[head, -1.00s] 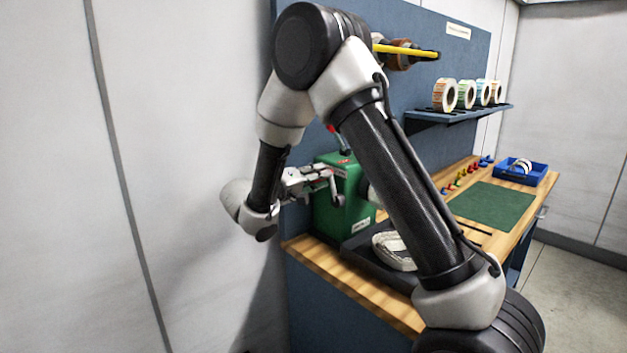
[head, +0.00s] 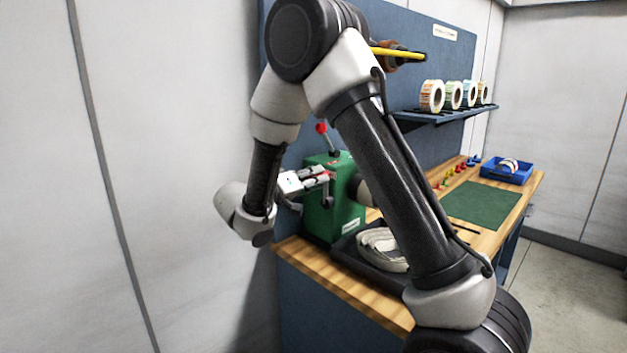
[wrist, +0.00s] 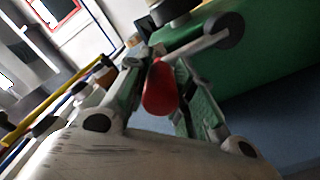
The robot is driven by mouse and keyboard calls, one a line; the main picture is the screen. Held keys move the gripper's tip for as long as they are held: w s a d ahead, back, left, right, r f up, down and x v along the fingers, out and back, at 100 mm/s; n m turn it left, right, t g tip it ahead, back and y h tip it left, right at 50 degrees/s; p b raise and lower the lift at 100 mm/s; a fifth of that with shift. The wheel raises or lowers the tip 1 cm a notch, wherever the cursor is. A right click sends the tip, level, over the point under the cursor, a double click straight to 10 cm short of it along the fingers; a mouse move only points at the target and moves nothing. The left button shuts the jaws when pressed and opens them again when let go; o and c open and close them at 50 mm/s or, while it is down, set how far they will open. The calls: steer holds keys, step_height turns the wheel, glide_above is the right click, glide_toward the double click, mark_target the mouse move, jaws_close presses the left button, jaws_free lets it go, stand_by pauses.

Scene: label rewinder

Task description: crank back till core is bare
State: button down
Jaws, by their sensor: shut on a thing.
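The green rewinder (head: 345,215) stands at the near left end of the bench. My gripper (head: 322,178) is at its left face, by the crank. In the wrist view my gripper (wrist: 163,88) is shut on the red crank handle (wrist: 160,92). The grey crank arm (wrist: 198,46) runs from the handle to a dark round end. A pale round part (head: 362,192), perhaps the roll or core, shows at the rewinder's right side. My arm hides most of it, so I cannot tell how much is wound there. Loose whitish strip (head: 382,250) lies heaped in a black tray (head: 345,252).
A red-knobbed lever (head: 321,128) stands on top of the rewinder. A shelf (head: 440,119) holds several label rolls (head: 432,95). A green mat (head: 482,204) and a blue bin (head: 507,171) lie farther along the bench. A pale wall is close on the left.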

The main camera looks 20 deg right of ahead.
steer(key=shift+r, duration=0.15)
steer(key=c, duration=1.2)
jaws_free()
steer(key=shift+s, duration=0.1)
steer(key=shift+o, duration=0.2)
steer(key=v, duration=1.2)
